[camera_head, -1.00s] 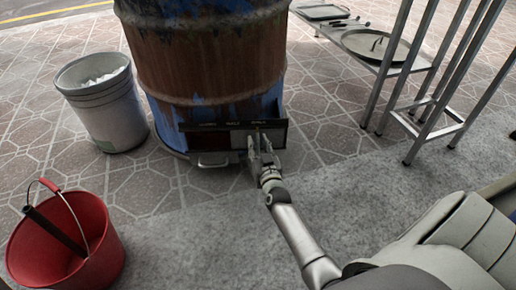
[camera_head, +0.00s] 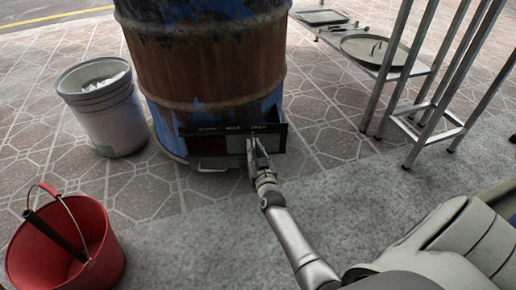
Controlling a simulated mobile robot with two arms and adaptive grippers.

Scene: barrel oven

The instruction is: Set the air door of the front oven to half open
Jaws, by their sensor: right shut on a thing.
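The front oven is a rusty, blue-painted barrel (camera_head: 208,60). At its foot is a dark rail (camera_head: 205,131) with small labels; the middle one seems to read HALF and the right one OPEN. Below the rail, a light grey panel of the air door (camera_head: 237,145) shows just left of my right gripper (camera_head: 256,150). A dark red area lies left of this panel and a dark strip right of it. My right gripper is shut on the door's handle, which its fingers mostly hide, around the right half of the rail. My left gripper is not in view.
A metal pull handle (camera_head: 212,167) sticks out low in front of the barrel. A grey bucket (camera_head: 102,105) and a red bucket (camera_head: 68,245) stand to the left. A metal rack (camera_head: 440,75) and a low shelf with a tray (camera_head: 375,49) stand to the right.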

